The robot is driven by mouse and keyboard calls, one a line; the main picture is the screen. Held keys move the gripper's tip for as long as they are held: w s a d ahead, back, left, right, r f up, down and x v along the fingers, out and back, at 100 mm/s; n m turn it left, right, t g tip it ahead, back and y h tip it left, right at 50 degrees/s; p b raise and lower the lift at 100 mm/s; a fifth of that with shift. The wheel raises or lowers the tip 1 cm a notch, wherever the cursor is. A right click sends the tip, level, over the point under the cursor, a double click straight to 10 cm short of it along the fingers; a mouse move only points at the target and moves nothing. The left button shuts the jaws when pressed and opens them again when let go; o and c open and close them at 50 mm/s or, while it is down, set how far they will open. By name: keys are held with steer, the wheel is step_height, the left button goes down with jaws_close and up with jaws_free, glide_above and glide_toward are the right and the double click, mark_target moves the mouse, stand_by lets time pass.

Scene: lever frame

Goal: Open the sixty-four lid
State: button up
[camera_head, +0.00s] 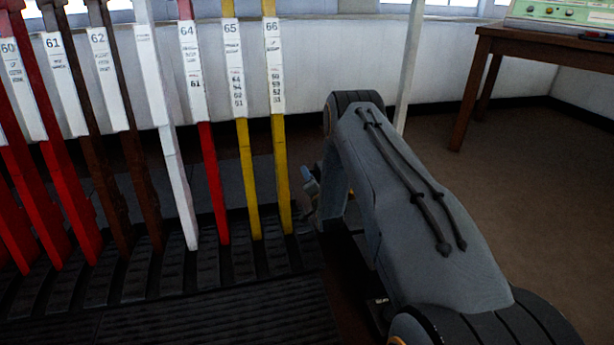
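The lever marked 64 (212,185) is red at the bottom, with a white label plate (192,60) above. It stands in the lever frame, between a white lever (178,180) and the yellow lever marked 65 (248,180). I cannot make out a separate lid at it. My gripper (310,192) is partly visible just right of the yellow lever marked 66 (281,175), low down and mostly hidden by my arm. It is apart from lever 64, with levers 65 and 66 between them. Its fingers are too small and hidden to tell open or shut.
Brown and red levers, including 60, 61 and 62 (110,80), stand at the left. A dark ribbed floor plate (220,315) lies in front. A wooden table (540,45) with a green panel (560,12) stands at the back right. Brown floor (530,170) is clear at the right.

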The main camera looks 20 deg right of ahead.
steer(key=s+a+p, duration=0.1)
steer(key=s+p, duration=0.2)
steer(key=s, duration=0.4)
steer(key=shift+s, duration=0.2)
steer(key=s+a+p, duration=0.1)
steer(key=s+p, duration=0.8)
steer(key=s, duration=0.4)
steer(key=shift+s+a, duration=0.25)
steer(key=shift+s, duration=0.15)
stand_by(0.7)
stand_by(0.5)
